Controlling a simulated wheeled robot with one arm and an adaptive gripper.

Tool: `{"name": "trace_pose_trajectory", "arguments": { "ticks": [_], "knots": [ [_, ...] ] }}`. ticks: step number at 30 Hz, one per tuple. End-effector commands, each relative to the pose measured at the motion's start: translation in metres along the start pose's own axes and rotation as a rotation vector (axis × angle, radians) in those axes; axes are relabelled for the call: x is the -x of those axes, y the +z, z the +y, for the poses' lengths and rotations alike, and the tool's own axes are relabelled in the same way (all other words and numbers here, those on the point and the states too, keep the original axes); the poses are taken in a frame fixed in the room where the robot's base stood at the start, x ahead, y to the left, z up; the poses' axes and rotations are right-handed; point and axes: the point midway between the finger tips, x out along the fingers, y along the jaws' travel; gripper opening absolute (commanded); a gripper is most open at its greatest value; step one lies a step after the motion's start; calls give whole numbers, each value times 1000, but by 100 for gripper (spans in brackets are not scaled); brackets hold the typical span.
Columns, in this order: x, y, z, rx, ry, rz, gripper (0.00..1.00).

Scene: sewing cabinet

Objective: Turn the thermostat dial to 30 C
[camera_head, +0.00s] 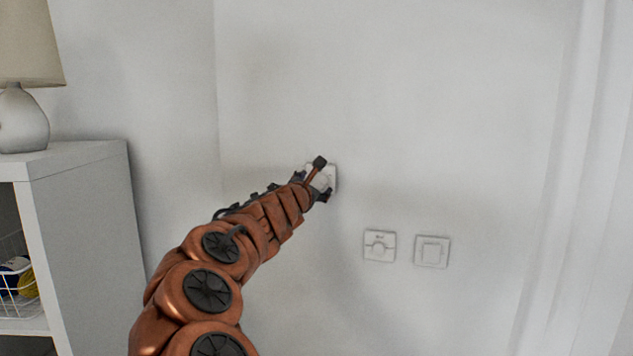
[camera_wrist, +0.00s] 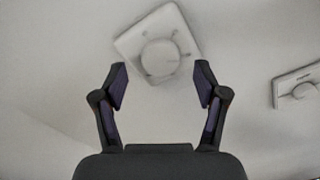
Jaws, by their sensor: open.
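The thermostat is a white square wall plate (camera_wrist: 129,43) with a round white dial (camera_wrist: 160,57) and short marks around it. In the wrist view it sits just beyond and between the fingertips, rotated in the picture. In the head view the thermostat (camera_head: 331,172) is mostly hidden behind my gripper (camera_head: 318,185). In the wrist view my gripper (camera_wrist: 160,85) is open, with one dark finger on each side and nothing between them. The fingers appear apart from the dial. The dial's setting is too blurred to read.
Two white wall plates are lower right of the thermostat: one with a round knob (camera_head: 380,246), also at the right of the wrist view (camera_wrist: 297,87), and a square switch (camera_head: 431,251). A white cabinet (camera_head: 85,215) with a lamp (camera_head: 24,120) stands left; a white curtain (camera_head: 585,180) hangs right.

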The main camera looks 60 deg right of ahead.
Motion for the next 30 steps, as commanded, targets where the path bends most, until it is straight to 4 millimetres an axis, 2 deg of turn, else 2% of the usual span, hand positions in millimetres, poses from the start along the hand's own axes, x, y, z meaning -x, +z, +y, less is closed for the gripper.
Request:
{"name": "trace_pose_trajectory", "arguments": {
  "ticks": [6,18,30],
  "knots": [
    [-17,1,-1,0,-3,-1,72],
    [-20,1,0,-1,0,-1,72],
    [-20,0,0,-1,0,-1,30]
  ]
}}
